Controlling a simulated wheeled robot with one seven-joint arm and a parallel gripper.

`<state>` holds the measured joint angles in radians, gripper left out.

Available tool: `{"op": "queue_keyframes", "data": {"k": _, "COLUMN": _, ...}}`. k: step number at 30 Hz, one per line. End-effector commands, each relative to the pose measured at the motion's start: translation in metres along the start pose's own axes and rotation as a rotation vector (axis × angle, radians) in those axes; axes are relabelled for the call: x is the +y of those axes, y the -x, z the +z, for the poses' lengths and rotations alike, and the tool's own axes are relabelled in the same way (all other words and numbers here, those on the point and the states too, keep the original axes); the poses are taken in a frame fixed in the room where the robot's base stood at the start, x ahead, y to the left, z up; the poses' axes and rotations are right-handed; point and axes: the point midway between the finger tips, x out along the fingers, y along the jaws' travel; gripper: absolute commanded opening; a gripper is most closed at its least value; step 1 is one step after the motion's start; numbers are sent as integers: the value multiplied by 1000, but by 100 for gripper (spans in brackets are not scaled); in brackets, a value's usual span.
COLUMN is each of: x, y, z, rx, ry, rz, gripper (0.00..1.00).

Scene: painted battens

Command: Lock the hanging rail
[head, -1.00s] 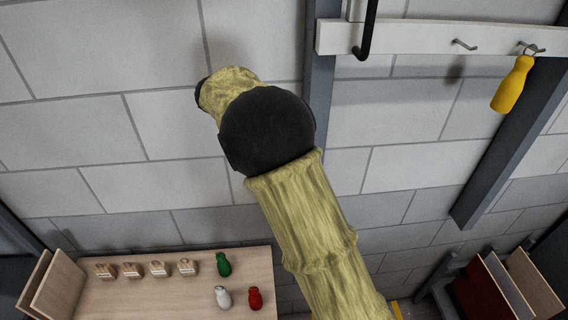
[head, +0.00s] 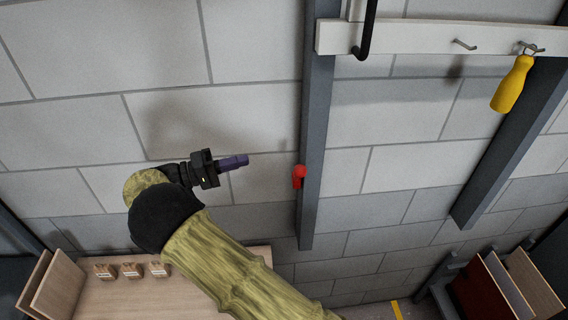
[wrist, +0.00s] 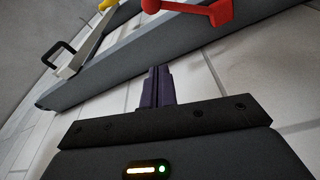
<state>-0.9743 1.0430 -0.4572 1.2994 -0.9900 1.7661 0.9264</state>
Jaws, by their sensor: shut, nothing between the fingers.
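The hanging rail (head: 420,37) is a pale board with hooks, level across two grey uprights at the upper right. It also shows in the wrist view (wrist: 90,48). A red lever (head: 299,177) with a round knob sits low on the left upright; in the wrist view the red lever (wrist: 208,14) is at the top, ahead of the fingers. My gripper (head: 247,159) is left of the lever in the head view, apart from it, pointing right. Its purple fingers are together and empty, also in the wrist view (wrist: 158,73).
A black handle (head: 367,30) is at the rail's left end. A yellow bottle-shaped thing (head: 512,84) hangs from a hook. The left upright (head: 316,120) stands before a block wall. A wooden table (head: 105,297) with small blocks is at the lower left.

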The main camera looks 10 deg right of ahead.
Motion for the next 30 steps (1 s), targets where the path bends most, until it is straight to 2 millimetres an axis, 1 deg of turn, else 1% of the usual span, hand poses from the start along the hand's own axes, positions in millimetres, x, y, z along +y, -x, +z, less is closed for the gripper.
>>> {"op": "queue_keyframes", "data": {"k": 5, "x": 0, "y": -5, "z": 0, "rx": -2, "ry": 2, "rz": -1, "gripper": 0}}
{"op": "queue_keyframes", "data": {"k": 8, "x": 0, "y": -14, "z": 0, "rx": -2, "ry": 2, "rz": -1, "gripper": 0}}
{"op": "queue_keyframes", "data": {"k": 11, "x": 0, "y": -28, "z": 0, "rx": -4, "ry": 3, "rz": -2, "gripper": 0}}
{"op": "queue_keyframes", "data": {"k": 23, "x": 0, "y": -99, "z": 0, "rx": -4, "ry": 3, "rz": -1, "gripper": 0}}
{"op": "queue_keyframes", "data": {"k": 24, "x": 0, "y": -105, "z": 2, "rx": -5, "ry": 3, "rz": -2, "gripper": 0}}
{"op": "queue_keyframes", "data": {"k": 25, "x": 0, "y": -103, "z": 6, "rx": -2, "ry": 4, "rz": -3, "gripper": 0}}
{"op": "queue_keyframes", "data": {"k": 30, "x": 0, "y": -107, "z": 26, "rx": -1, "ry": 4, "rz": -3, "gripper": 0}}
